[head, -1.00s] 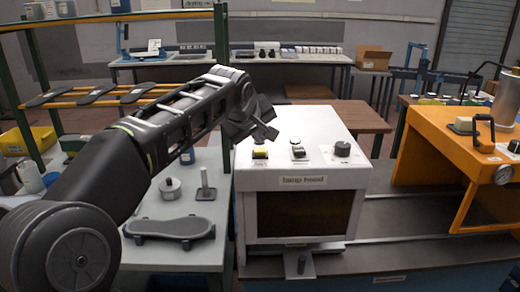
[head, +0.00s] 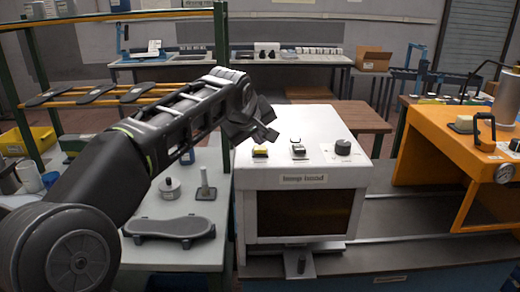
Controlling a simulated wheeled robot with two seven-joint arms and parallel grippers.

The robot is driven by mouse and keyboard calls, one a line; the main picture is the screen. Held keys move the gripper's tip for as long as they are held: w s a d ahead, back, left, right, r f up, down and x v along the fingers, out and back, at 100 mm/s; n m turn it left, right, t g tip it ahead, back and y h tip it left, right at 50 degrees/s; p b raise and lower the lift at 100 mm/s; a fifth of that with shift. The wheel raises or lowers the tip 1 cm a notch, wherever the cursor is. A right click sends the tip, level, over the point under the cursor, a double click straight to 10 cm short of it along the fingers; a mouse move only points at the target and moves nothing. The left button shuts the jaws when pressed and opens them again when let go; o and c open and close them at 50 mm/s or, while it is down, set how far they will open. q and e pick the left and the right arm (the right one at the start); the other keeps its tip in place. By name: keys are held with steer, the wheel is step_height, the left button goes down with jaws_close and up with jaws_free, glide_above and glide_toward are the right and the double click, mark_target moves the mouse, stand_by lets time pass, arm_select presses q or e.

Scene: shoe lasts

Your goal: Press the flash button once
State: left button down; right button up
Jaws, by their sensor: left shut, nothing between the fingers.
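The white machine (head: 302,216) stands at the middle with a dark window in its front and a small label that I cannot read clearly. On its top are a yellow button (head: 260,152), a dark switch-like button (head: 298,149) and a round dark knob (head: 342,147). Which of them is the flash button I cannot read. My left gripper (head: 272,128) is shut and empty. It hangs just above and behind the yellow button, apparently apart from it. My right gripper is not in view.
An orange machine (head: 437,140) stands at the right. At the left a grey table holds a dark sole-shaped plate (head: 168,228), a metal weight (head: 170,188) and a small post on a base (head: 205,186). A brown table (head: 350,120) stands behind the white machine.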

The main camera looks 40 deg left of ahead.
mark_target(259, 150)
arm_select(q)
steer(key=shift+f+b, duration=0.55)
steer(key=shift+f, duration=0.05)
stand_by(0.6)
steer(key=shift+r, duration=0.1)
steer(key=shift+r+p, duration=0.8)
steer(key=shift+r, duration=0.1)
step_height(259, 150, up, 5)
steer(key=p, duration=0.4)
stand_by(1.0)
